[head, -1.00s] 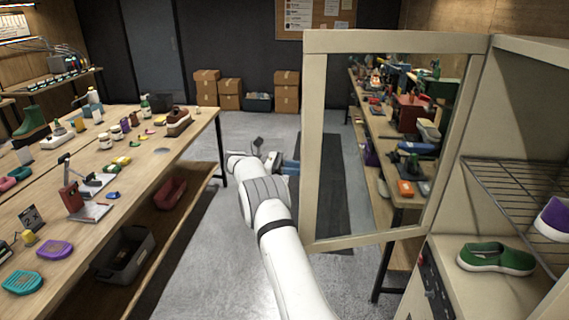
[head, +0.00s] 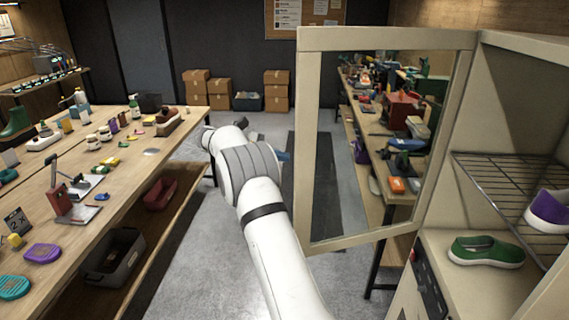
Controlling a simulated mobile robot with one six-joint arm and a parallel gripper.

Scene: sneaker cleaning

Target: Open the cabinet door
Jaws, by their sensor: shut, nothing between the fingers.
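The cabinet door (head: 310,150) is a cream frame around a clear pane. It stands swung out from the cabinet (head: 515,110), joined at its right side. The cabinet's inside is exposed, with a wire shelf (head: 500,187), a green shoe (head: 486,252) and a purple-and-white shoe (head: 548,210). My white arm reaches forward, left of the door. My gripper (head: 284,156) is mostly hidden behind the arm; only a small blue part shows, just left of the door's free edge in the picture. It is shut and holds nothing. I cannot tell whether it touches the door.
A long workbench (head: 85,235) with shoes and tools fills the left side, with bins on its lower shelf. Another loaded bench (head: 372,200) shows through the pane. Cardboard boxes (head: 196,88) stand at the back. Grey floor (head: 205,265) is clear between bench and cabinet.

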